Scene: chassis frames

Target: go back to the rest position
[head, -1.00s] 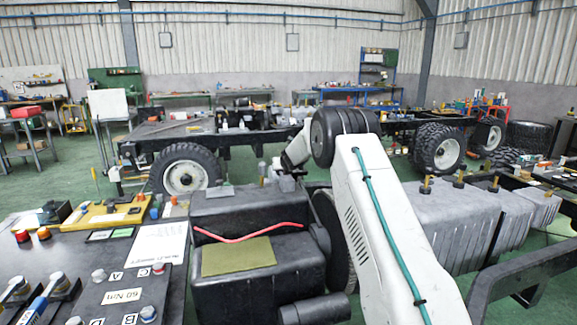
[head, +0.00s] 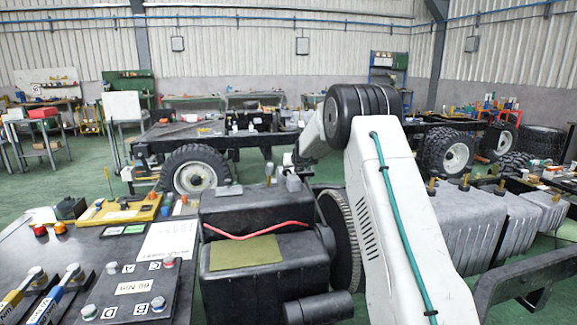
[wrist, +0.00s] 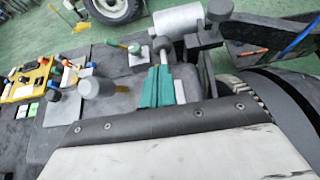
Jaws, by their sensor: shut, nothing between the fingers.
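My arm is white with black joint covers and a teal cable, and it rises at the right of the middle in the head view. Its forearm slopes down and left behind the black elbow, over the far side of the black stepped box. My gripper (wrist: 160,72) shows in the wrist view as two teal fingers side by side, closed together with nothing between them. In the head view the gripper is too small and partly hidden to make out. The white, black-edged body along the bottom of the wrist view seems to be mine.
The black stepped box (head: 315,258) with a red cable and olive pad (head: 246,253) stands close to my arm. Grey ribbed tanks (head: 462,225) and a chassis rail (head: 530,275) are at the right. A dark work surface (head: 85,245) with a yellow tray (head: 125,211) is at the left. Green floor lies beyond.

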